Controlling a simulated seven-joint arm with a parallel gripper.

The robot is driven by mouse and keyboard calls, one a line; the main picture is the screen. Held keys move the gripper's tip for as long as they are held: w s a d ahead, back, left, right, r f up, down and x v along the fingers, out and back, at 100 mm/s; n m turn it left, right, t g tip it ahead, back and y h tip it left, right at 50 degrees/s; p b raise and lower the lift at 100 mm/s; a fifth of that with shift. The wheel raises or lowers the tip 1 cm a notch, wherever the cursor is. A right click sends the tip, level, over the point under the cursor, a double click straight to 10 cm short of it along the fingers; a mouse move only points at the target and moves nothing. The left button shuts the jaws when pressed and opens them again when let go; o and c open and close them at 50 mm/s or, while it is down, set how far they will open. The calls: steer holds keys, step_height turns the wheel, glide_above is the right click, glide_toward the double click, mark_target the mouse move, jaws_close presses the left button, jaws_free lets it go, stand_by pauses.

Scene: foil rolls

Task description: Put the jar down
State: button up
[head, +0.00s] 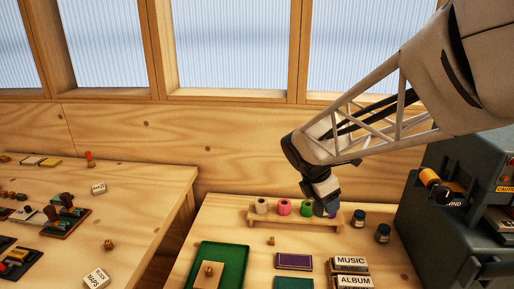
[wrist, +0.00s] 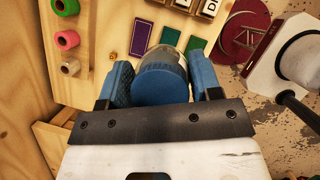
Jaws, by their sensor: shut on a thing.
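In the wrist view, my gripper (wrist: 160,76) is shut on a jar (wrist: 158,86) with a round blue lid, one blue finger on each side. A strip of its pale body shows beyond the lid. In the head view, my gripper (head: 326,200) hangs at the right end of the foil roll rack (head: 285,220). The held jar is mostly hidden there, and I cannot tell its height above the table. Two other dark-lidded jars (head: 359,218) (head: 382,233) stand right of the rack.
The rack bears pale, pink and green rolls (head: 283,207). A green tray (head: 240,262), a purple pad (head: 293,261) and stamp blocks (head: 350,264) lie in front. A dark machine (head: 430,235) stands at right.

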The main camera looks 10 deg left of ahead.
steer(key=w+a+n+t+y, duration=0.1)
steer(key=w+a+n, duration=0.15)
steer(key=a, duration=1.75)
steer(key=w+a+n+t, duration=0.1)
steer(key=a+n, duration=0.3)
steer(key=a, duration=1.7)
steer(key=s+a+f+n+y, duration=0.1)
steer(key=s+a+f+n, duration=0.1)
steer(key=s+a, duration=0.7)
steer(key=s+a+f+n+y, duration=0.1)
steer(key=s+a, duration=0.3)
steer(key=a, duration=0.9)
steer(key=s+a+f+n, duration=0.2)
steer(key=s+a, duration=0.5)
steer(key=a, duration=0.4)
steer(key=shift+m, duration=0.25)
steer(key=f, duration=0.4)
steer(key=shift+s+a+f, duration=0.3)
steer(key=shift+a, duration=0.1)
steer(key=shift+f, duration=0.1)
steer(key=shift+f, duration=1.9)
